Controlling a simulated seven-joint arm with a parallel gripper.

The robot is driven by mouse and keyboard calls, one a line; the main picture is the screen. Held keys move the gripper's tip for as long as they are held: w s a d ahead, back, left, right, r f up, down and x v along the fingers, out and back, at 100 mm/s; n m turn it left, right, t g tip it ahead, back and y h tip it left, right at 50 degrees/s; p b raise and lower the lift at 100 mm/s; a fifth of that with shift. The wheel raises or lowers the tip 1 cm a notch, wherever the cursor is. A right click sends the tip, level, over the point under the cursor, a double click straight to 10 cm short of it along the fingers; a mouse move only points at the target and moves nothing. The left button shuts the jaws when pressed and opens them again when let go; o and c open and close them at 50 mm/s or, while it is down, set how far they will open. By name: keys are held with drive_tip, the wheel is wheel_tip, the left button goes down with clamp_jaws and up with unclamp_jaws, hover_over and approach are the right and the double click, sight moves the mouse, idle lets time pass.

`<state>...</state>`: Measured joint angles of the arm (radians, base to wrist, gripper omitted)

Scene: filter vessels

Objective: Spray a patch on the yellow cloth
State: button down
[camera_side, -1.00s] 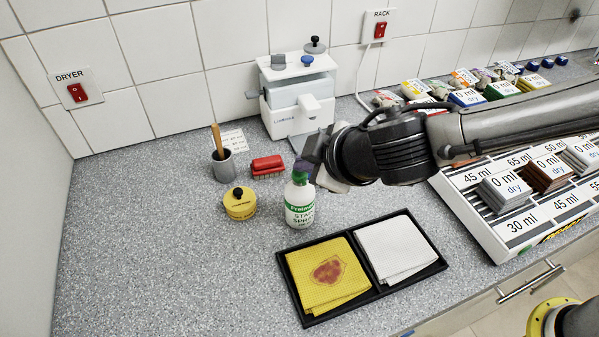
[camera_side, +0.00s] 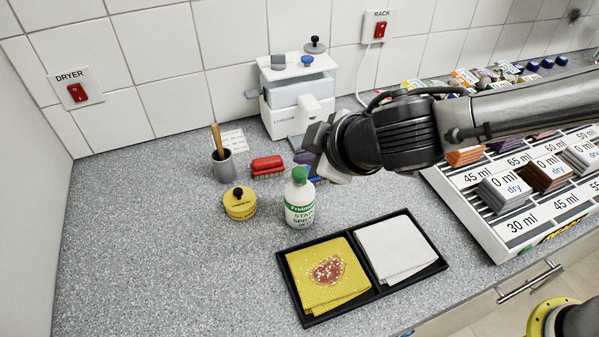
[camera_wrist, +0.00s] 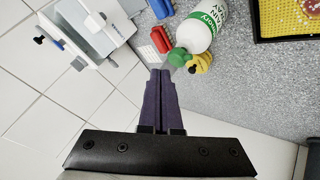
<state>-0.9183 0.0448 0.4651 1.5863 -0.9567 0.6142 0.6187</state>
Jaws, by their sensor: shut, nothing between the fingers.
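The yellow cloth (camera_side: 305,272) lies folded in the left half of a black tray (camera_side: 309,322). Its reddish patch (camera_side: 327,271) is covered with white specks. The cloth also shows at the top right of the wrist view (camera_wrist: 262,24). The white spray bottle (camera_side: 299,212), with a green top and green label, stands upright just behind the tray; it also shows in the wrist view (camera_wrist: 203,30). My gripper (camera_wrist: 160,74) is shut and empty, its purple fingers together, apart from the bottle. In the side view its fingers (camera_side: 306,160) are behind the bottle top, partly hidden.
A white cloth (camera_side: 385,248) fills the tray's right half. A yellow tin (camera_side: 240,205), red brush (camera_side: 267,167) and grey cup (camera_side: 223,167) stand left of the bottle. A white machine (camera_side: 297,97) stands behind. The front left counter is clear.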

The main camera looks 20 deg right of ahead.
sight(305, 176)
drive_tip(key=shift+r, duration=0.1)
drive_tip(key=shift+r, duration=2.95)
idle(0.4)
drive_tip(key=shift+f, duration=3.05)
